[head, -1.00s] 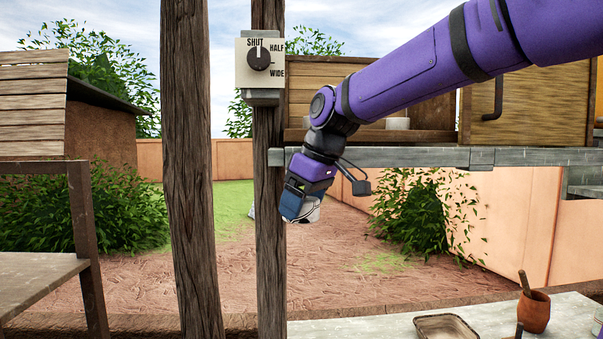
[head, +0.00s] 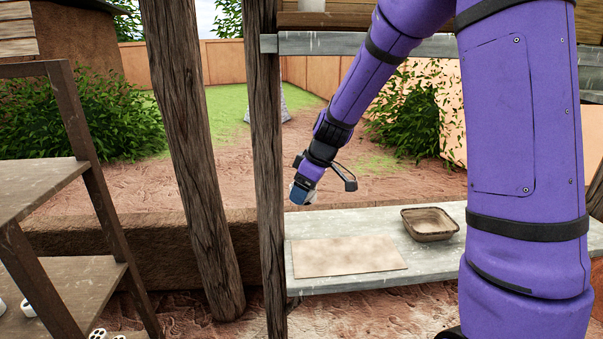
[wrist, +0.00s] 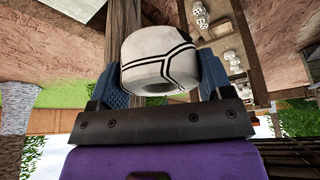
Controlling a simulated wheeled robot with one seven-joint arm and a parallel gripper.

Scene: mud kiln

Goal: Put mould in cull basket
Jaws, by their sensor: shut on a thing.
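My gripper (head: 303,193) is shut on the mould, a white, rounded, short cylinder with black lines. In the wrist view the mould (wrist: 158,52) sits between the two blue fingers, with an opening in its end facing the camera. In the head view it is mostly hidden by the fingers. My gripper points downward, in the air above the far edge of the grey bench.
The grey bench (head: 434,263) holds a pale board (head: 345,256) and a shallow tray (head: 429,223). Two wooden posts (head: 190,150) (head: 265,180) stand left of my gripper. A wooden rack (head: 70,290) at left holds white pieces (head: 28,308) low down.

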